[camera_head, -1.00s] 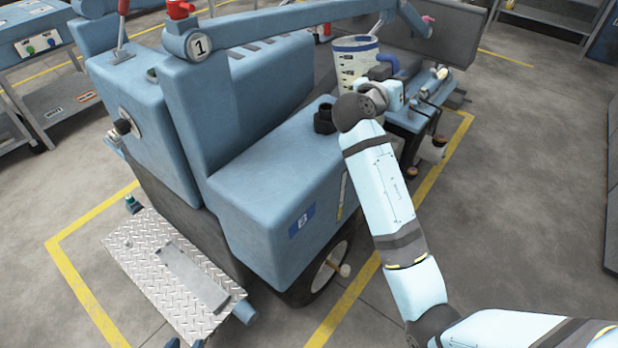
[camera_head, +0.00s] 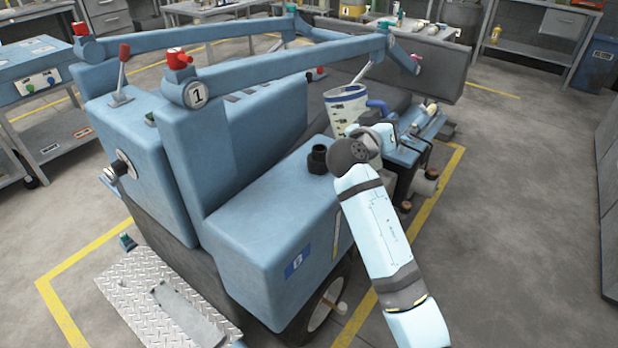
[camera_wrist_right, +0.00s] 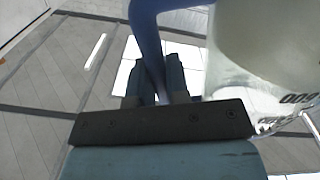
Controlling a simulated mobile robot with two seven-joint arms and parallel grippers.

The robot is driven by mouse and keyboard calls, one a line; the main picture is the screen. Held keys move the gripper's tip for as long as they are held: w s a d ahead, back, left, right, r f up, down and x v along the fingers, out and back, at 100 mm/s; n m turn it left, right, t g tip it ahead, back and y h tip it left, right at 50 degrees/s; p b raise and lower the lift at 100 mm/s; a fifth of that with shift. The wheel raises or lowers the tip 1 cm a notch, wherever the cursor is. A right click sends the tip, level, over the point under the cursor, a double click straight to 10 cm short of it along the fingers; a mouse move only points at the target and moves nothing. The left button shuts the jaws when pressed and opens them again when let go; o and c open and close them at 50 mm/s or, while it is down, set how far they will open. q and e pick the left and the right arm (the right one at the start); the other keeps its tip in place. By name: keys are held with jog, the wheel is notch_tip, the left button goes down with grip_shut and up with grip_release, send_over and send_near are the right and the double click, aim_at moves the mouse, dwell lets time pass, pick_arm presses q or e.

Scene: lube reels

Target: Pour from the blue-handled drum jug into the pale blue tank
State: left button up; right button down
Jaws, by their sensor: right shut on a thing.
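The drum jug (camera_head: 347,108) is a translucent pale vessel with a blue rim, dark markings and a blue handle (camera_head: 378,106). My right gripper is shut on that handle; its fingers (camera_wrist_right: 158,85) show around the blue handle in the right wrist view, beside the jug's wall (camera_wrist_right: 262,50). The jug is off the floor, leaning slightly left, behind the tank's black filler neck (camera_head: 318,158). My wrist hides its lower part. The pale blue tank (camera_head: 262,215) is a large box with the neck on its top. No stream shows. My left gripper is not in view.
A pale blue beam (camera_head: 290,68) with a red knob (camera_head: 178,58) runs above the tank on the left. A cart part with fittings (camera_head: 425,130) lies right of the jug. Floor on the right is clear.

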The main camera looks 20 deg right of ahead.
jog(key=shift+r, duration=0.15)
jog(key=shift+r+n+p, duration=0.5)
jog(key=shift+r+p, duration=0.05)
jog(key=shift+p, duration=0.6)
jog(key=shift+f, duration=0.1)
jog(key=shift+r+n+p, duration=0.4)
jog(key=shift+n+p, duration=0.1)
jog(key=shift+p, duration=0.3)
jog(key=shift+n, duration=0.3)
jog(key=shift+f, duration=0.1)
